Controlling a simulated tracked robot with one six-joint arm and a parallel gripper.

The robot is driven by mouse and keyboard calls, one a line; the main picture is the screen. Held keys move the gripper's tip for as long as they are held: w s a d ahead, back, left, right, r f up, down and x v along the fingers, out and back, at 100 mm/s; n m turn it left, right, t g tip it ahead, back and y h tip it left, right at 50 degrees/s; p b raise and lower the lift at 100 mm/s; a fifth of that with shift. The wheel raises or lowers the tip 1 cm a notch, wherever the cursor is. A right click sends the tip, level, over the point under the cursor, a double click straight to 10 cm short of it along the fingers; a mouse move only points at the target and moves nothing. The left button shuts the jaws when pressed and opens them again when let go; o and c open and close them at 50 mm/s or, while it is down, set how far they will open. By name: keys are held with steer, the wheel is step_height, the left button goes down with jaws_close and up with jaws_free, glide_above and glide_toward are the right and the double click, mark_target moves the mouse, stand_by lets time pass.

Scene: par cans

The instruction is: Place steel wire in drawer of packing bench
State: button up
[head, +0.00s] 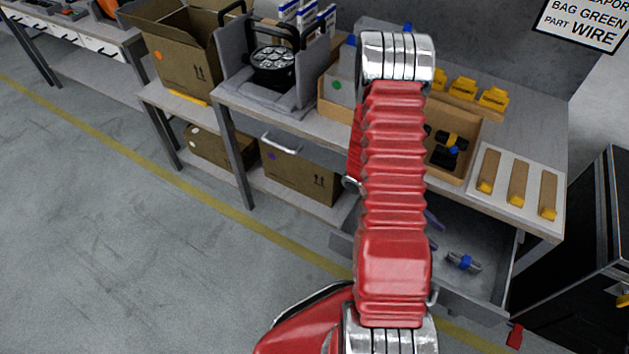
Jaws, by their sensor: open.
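The packing bench (535,220) stands on the right with its drawer (495,275) pulled open below the top. A small grey bundle with a blue band (463,262) lies in the drawer; it may be coiled wire, but it is too small to tell. Something dark purple, partly behind my arm, shows near the drawer's back. I cannot make out the steel wire with certainty. My red arm stands upright across the middle of the view and hides part of the bench top and drawer. My gripper is not in view.
A wooden tray (466,165) with yellow and blue items and a white board with wooden pieces (517,189) lie on the bench. A par can (273,68) sits in grey foam at left. Cardboard boxes stand below. A black cabinet (590,250) is at right. Floor at left is clear.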

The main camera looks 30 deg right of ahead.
steer(key=w+a+r+m+t+y, duration=0.1)
steer(key=w+a+r+m+t, duration=0.1)
steer(key=w+a+r+t, duration=0.4)
steer(key=w+a+r+m+t+y, duration=0.1)
steer(key=w+a+r+m+t, duration=0.3)
steer(key=a+r, duration=0.7)
steer(key=a+r+t+y, duration=0.4)
steer(key=a+r+t, duration=0.3)
steer(key=a+r, duration=0.9)
steer(key=shift+w+a+y, duration=0.35)
steer(key=shift+a+y, duration=0.05)
steer(key=shift+a, duration=0.55)
steer(key=shift+c, duration=0.2)
